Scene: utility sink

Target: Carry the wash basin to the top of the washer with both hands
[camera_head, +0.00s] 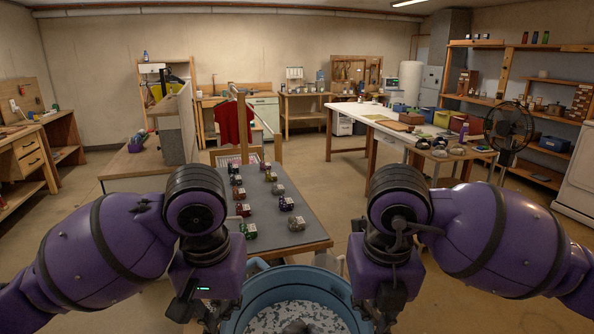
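The wash basin, a round blue tub (240,318), is at the bottom centre, directly in front of me and cut off by the lower edge. Its inside shows a mottled white and grey surface with a grey lump in the middle. My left gripper (208,320) is at the basin's left rim and my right gripper (382,318) is at its right rim. The fingertips are hidden or cut off, so I cannot tell whether they hold the rim. A white appliance (577,185) at the right edge, partly out of view, may be the washer.
A dark-topped table (262,222) with several small coloured items stands just beyond the basin. A long white-topped table (360,111) is farther right, near a black fan (508,128). Wooden shelves (530,105) line the right wall. Open floor (470,205) lies to the right.

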